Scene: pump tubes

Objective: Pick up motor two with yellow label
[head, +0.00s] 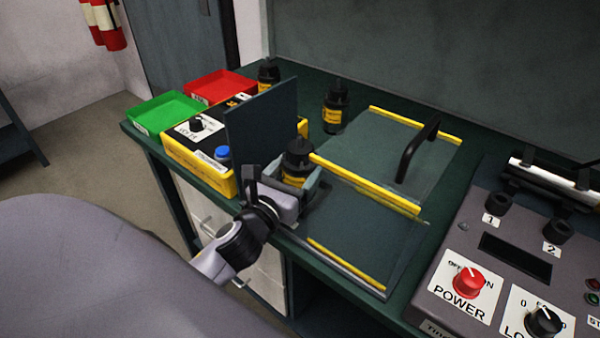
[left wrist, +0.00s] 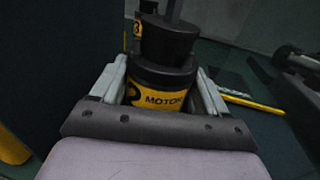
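A black cylindrical motor with a yellow label (head: 296,165) stands upright at the bench front, beside a dark upright panel. In the left wrist view, the label on this motor (left wrist: 160,97) reads "MOTOR"; its number is partly cut off, so I cannot tell it. My left gripper (head: 296,180) is around the motor's lower body, one finger on each side. In the left wrist view, the fingers of the gripper (left wrist: 162,92) lie close along both sides; I cannot tell whether they press on it. My right gripper is out of view.
Two other yellow-labelled motors stand behind, one at the back (head: 335,108), one partly behind the upright panel (head: 261,122). Green (head: 165,112) and red (head: 219,86) trays and a yellow control box (head: 203,170) are left. A yellow-edged plate with a black handle (head: 412,155) and a control console (head: 505,245) are right.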

